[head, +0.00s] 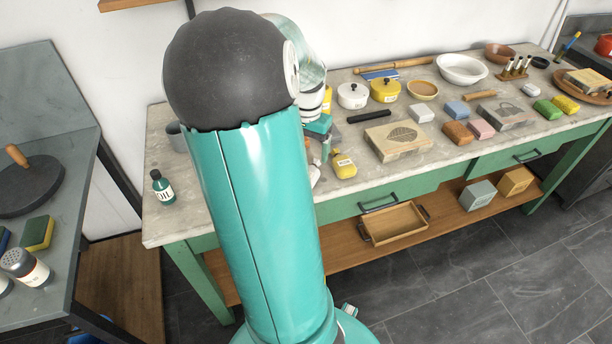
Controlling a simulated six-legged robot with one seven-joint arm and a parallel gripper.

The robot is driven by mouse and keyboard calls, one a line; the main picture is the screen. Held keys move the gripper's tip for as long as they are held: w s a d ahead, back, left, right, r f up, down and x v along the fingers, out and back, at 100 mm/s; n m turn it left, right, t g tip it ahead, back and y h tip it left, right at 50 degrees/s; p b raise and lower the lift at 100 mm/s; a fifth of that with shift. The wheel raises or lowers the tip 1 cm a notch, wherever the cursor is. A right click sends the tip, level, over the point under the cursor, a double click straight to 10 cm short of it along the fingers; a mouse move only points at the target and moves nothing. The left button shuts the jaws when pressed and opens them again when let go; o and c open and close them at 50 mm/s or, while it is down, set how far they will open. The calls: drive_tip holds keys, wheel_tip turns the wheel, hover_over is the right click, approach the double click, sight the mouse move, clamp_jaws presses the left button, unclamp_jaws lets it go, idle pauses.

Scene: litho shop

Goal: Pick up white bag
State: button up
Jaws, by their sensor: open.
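A small white object (315,175), which may be the white bag, lies near the table's front edge, partly hidden behind my arm. A small whitish packet (530,90) also lies at the right of the table, and I cannot tell for sure which one is the bag. My gripper (322,152) points down over the table just above and beyond the nearer white object, partly covered by my arm. It is open. I see nothing held in it. A yellow labelled bag (343,165) sits just right of it.
The stone-topped table (230,218) carries a green oil bottle (162,188), a white pot (352,95), a yellow pot (384,90), a leaf-marked block (398,141) and several coloured blocks. A wooden tray (394,224) is on the lower shelf.

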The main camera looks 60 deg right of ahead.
sight(315, 173)
wheel_tip(315, 173, down, 10)
drive_tip(key=shift+r, duration=0.15)
idle(0.3)
drive_tip(key=shift+c, duration=0.4)
drive_tip(key=c, duration=1.1)
drive_tip(key=shift+r, duration=0.15)
